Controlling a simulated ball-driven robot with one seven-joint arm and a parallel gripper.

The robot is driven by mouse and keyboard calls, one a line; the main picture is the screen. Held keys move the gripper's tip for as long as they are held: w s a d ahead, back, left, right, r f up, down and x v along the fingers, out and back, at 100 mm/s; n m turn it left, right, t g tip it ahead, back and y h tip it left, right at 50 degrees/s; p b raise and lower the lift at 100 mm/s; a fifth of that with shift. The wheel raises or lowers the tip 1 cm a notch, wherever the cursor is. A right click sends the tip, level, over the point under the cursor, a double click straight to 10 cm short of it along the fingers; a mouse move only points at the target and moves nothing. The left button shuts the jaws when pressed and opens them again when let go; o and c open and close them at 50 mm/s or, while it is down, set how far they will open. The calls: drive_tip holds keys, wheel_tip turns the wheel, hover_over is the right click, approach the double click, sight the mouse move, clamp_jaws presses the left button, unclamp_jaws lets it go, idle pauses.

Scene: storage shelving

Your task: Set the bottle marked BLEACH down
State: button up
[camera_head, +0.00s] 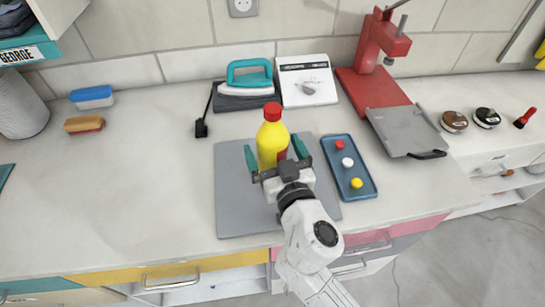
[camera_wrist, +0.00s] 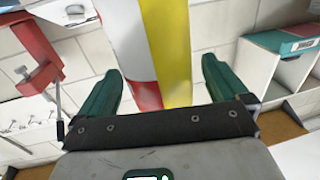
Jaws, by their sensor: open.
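A yellow bottle (camera_head: 270,140) with a red cap and a red label stands upright on a grey mat (camera_head: 235,200) on the counter. No lettering on its label can be read. My gripper (camera_head: 275,152) is at the bottle, with its green fingers apart, one on either side of it. In the wrist view the bottle (camera_wrist: 168,50) fills the space ahead between the open fingers (camera_wrist: 160,88), with gaps visible on both sides.
A blue tray (camera_head: 363,192) with several coloured caps lies right of the mat. Behind are a teal iron (camera_head: 250,75), a white scale (camera_head: 307,80) and a red press (camera_head: 375,60). A black brush (camera_head: 202,127) lies to the left. The counter's left part is mostly clear.

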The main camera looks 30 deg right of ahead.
drive_tip(key=w, duration=0.3)
drive_tip(key=shift+d+p, duration=0.25)
drive_tip(key=shift+p, duration=0.05)
clamp_jaws()
drive_tip(key=shift+r, duration=0.1)
idle(0.6)
